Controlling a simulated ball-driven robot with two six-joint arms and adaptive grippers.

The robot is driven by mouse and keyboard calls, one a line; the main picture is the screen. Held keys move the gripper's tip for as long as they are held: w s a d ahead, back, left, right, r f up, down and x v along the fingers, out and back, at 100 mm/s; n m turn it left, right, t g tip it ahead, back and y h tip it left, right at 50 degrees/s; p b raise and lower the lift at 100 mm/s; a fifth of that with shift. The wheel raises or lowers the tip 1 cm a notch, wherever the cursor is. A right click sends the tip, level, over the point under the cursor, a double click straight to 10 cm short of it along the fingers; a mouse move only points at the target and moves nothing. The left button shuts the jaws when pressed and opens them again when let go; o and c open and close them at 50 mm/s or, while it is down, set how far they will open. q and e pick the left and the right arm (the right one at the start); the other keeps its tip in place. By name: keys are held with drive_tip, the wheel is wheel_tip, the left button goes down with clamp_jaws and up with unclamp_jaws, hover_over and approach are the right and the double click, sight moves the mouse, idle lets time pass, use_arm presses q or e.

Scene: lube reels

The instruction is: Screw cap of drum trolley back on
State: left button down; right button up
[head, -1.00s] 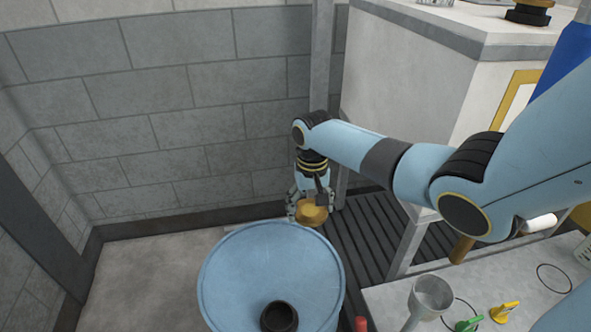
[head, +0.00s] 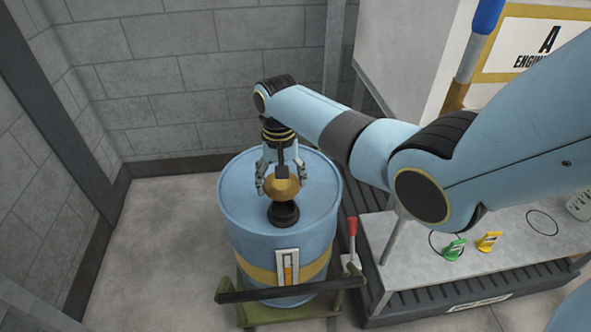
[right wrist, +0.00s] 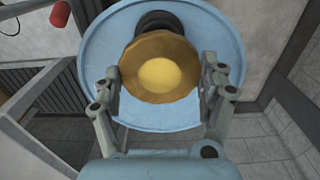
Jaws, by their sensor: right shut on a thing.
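The light blue drum (head: 235,190) stands on the green trolley (head: 262,314) in the middle of the head view. A black round neck (head: 283,215) rises from its lid near the front edge. My right gripper (head: 280,184) is shut on the brass-coloured cap (head: 284,190), above the lid and close to the neck. In the right wrist view the cap (right wrist: 160,72) sits between the two fingers, and the black neck (right wrist: 156,21) shows beyond it, partly hidden. I cannot tell whether cap and neck touch. My left gripper is not in view.
A red-tipped lever (head: 352,228) stands right of the drum. A grey bench (head: 400,262) at the right bears a green tag (head: 454,249) and a yellow tag (head: 488,241). Block walls (head: 190,80) close off the back and left. The floor left of the drum is clear.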

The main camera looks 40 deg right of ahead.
sight(282, 183)
drive_tip(key=shift+d, duration=0.1)
drive_tip(key=shift+r, duration=0.1)
drive_tip(key=shift+p, duration=0.4)
drive_tip(key=shift+f+b, duration=0.5)
drive_tip(key=shift+f, duration=0.25)
drive_tip(key=shift+f+b, duration=0.7)
drive_tip(key=shift+f, duration=0.45)
drive_tip(key=shift+f+b, duration=0.5)
drive_tip(key=shift+f, duration=0.2)
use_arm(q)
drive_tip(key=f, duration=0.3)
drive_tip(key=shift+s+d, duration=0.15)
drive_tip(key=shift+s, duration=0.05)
use_arm(e)
drive_tip(key=shift+f, duration=0.35)
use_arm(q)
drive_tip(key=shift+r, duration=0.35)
